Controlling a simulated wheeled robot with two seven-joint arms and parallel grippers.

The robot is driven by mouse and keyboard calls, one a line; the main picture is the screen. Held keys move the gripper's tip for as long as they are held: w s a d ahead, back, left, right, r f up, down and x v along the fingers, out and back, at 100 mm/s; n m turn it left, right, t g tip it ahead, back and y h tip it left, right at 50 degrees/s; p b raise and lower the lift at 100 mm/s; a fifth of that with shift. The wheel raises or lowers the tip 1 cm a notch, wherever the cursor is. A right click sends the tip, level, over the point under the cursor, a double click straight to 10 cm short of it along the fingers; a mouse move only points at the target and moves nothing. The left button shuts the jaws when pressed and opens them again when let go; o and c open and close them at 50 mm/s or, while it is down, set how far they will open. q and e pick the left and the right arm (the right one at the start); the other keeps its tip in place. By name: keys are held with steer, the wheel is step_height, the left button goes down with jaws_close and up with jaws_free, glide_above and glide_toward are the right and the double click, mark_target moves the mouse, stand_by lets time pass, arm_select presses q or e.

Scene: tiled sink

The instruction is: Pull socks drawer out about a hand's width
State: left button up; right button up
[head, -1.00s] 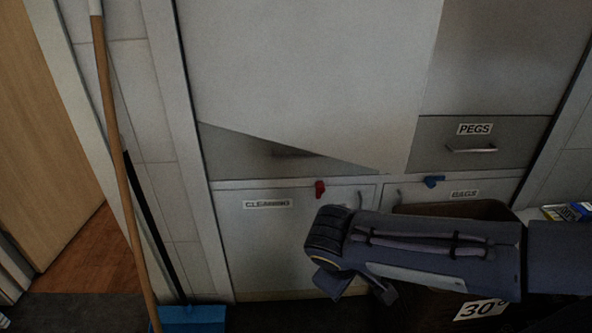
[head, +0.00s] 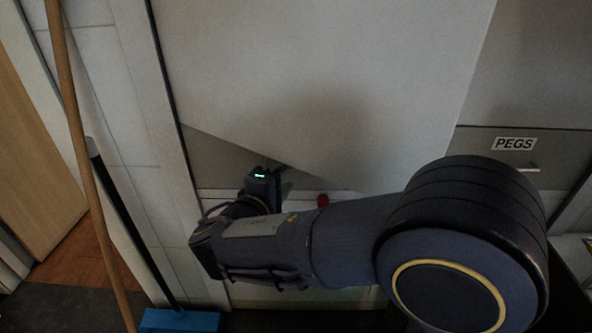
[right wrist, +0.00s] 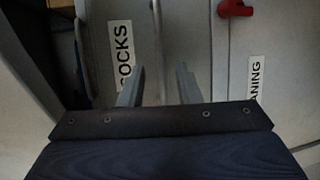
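The socks drawer (head: 215,146) shows in the head view as a grey strip beneath a large pale slanted panel. In the right wrist view, its front carries the SOCKS label (right wrist: 122,56), turned sideways. A thin metal handle (right wrist: 157,42) lies beside the label. My right gripper (right wrist: 158,88) is open, with one finger on each side of the handle's line; whether either finger touches it I cannot tell. In the head view the right gripper (head: 284,177) is at the drawer, and the handle is hidden. My left gripper is not in view.
The slanted pale panel (head: 320,80) hangs over the drawer. A red latch (head: 323,200) sits below, near the CLEANING label (right wrist: 253,78). The PEGS drawer (head: 560,150) is at right. A broom (head: 75,140) and blue dustpan (head: 180,320) stand at left.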

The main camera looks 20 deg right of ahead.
mark_target(294, 172)
steer(key=b+x, duration=0.1)
steer(key=x, duration=0.3)
steer(key=shift+w+d, duration=0.25)
steer(key=shift+w, duration=0.1)
steer(key=shift+c, duration=0.3)
jaws_close()
